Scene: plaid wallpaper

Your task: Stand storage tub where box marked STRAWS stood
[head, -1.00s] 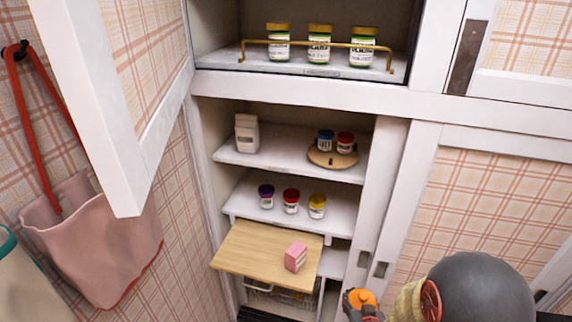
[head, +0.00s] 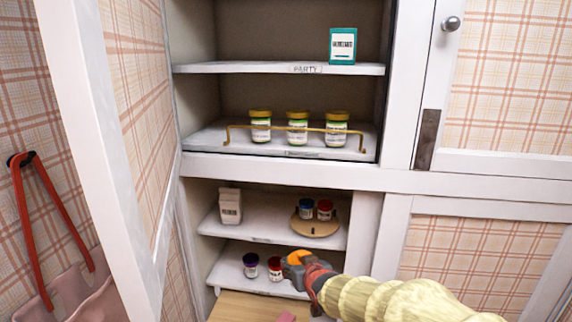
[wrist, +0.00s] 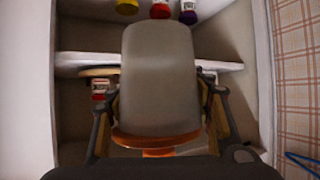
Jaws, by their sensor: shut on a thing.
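My gripper (head: 297,266) is shut on a tub with a grey body and an orange end, which I take for the storage tub (head: 298,257). In the wrist view the tub (wrist: 158,75) fills the middle, with a finger on each side. In the head view it is held before the lower shelves, mostly hidden by the gripper. No box reads clearly as STRAWS. A teal box (head: 343,46) stands on the top shelf, its label too small to read. A pink box (head: 286,317) is partly visible on the pull-out board (head: 240,306).
Three gold-lidded jars (head: 297,127) stand behind a brass rail (head: 290,128). Below are a white carton (head: 230,206) and a round turntable (head: 314,226) with two jars. Lower jars stand beside my gripper. An open door (head: 100,130) is at left. The PARTY shelf (head: 240,68) is bare left of the teal box.

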